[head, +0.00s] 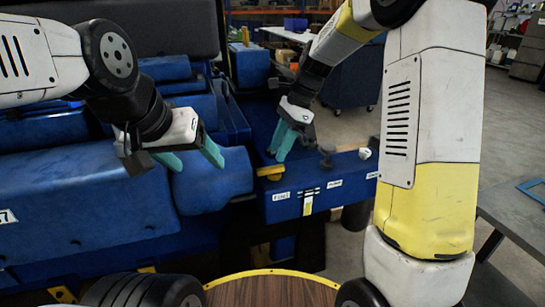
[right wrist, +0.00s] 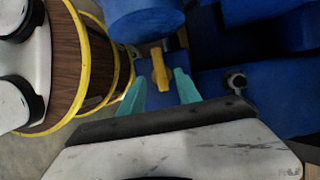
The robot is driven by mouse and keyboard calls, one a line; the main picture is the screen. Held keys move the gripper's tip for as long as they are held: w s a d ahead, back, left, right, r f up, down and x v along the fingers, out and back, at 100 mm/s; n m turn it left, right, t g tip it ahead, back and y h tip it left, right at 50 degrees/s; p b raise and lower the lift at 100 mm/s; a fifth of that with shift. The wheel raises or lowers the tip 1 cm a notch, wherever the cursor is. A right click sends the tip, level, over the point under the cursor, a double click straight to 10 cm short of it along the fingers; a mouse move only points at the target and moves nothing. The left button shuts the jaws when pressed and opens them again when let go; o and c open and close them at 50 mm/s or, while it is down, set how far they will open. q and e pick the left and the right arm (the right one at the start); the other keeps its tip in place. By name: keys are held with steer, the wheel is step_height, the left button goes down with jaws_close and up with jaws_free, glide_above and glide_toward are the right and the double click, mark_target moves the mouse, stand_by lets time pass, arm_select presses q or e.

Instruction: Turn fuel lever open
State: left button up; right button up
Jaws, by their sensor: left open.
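The fuel lever (head: 270,172) is a small yellow handle on the blue panel box, above the leftmost white label. It also shows in the right wrist view (right wrist: 160,66), just ahead of and between the spread fingers. My right gripper (head: 283,148) has teal fingers pointing down just above the lever. In the right wrist view its fingers (right wrist: 160,88) stand apart with nothing gripped, and contact with the lever cannot be made out. My left gripper (head: 195,157) is open and empty over the blue engine housing, left of the lever.
The blue panel box (head: 345,190) carries a dark knob (head: 327,150), a white knob (head: 364,153) and several labels. A large blue cylinder (head: 212,182) lies left of the lever. A grey table (head: 520,205) stands at the right. My own wooden-topped base is below.

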mark_target(270, 167)
steer(key=x, duration=0.5)
steer(key=shift+f, duration=0.15)
jaws_close()
